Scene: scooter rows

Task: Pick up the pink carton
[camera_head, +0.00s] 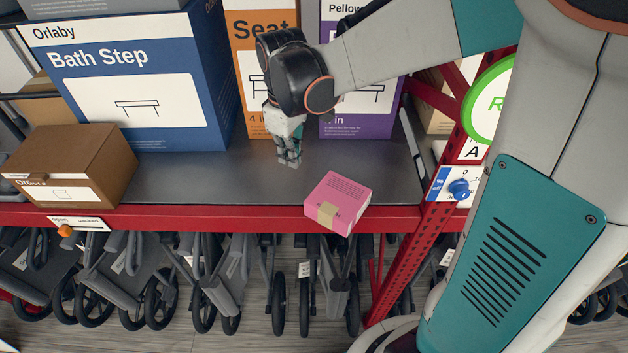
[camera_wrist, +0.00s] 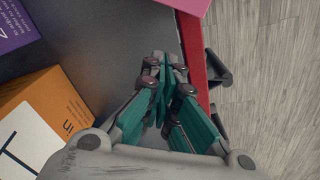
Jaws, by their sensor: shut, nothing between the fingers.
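The pink carton (camera_head: 338,203) sits on the grey shelf (camera_head: 225,178) at its front edge, with a tan tape strip on its front. Its corner also shows at the top of the wrist view (camera_wrist: 187,5). My gripper (camera_head: 290,163) is shut and empty, pointing down over the shelf behind and to the left of the carton in the head view. The fingers are apart from the carton. In the wrist view my gripper (camera_wrist: 168,65) has its fingertips together below the carton's visible corner.
A brown box (camera_head: 75,165) stands at the shelf's left. Behind are a blue Bath Step box (camera_head: 130,75), an orange box (camera_head: 265,120) and a purple box (camera_head: 355,128). A red upright (camera_head: 415,255) stands right of the carton. Folded scooters or walkers fill the space below.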

